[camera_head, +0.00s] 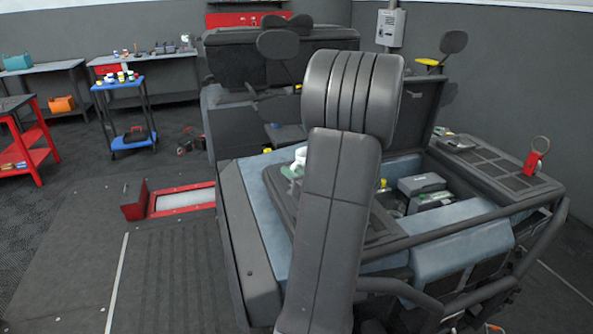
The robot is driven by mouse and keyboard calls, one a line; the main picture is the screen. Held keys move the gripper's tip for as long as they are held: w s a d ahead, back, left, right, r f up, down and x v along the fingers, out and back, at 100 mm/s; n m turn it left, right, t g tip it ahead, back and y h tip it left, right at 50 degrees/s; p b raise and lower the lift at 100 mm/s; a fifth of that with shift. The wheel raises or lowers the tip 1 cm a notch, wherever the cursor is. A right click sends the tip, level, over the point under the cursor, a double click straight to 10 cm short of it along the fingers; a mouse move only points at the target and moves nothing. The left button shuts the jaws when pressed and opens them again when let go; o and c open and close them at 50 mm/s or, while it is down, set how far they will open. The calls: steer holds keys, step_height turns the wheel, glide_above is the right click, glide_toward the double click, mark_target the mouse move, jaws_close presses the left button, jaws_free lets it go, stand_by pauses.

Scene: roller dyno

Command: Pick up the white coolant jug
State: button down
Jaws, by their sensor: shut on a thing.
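A small white object (300,157) with a greenish part below it shows at the left edge of my arm, over the vehicle's front panel. It may be the white coolant jug, but most of it is hidden behind my arm and I cannot tell for sure. My gripper is not in view; my large grey arm links fill the middle of the picture and cover the area behind them.
The vehicle (262,220) has an open bay with a grey box (422,184). A red tag (533,162) stands on its right panel. A blue cart (121,85), red cart (36,150) and benches stand at left. A red-framed floor roller (183,200) lies beside the vehicle; the left floor is mostly clear.

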steer(key=shift+r, duration=0.2)
steer(key=shift+r, duration=4.6)
steer(key=shift+r+p, duration=0.15)
steer(key=shift+p, duration=0.15)
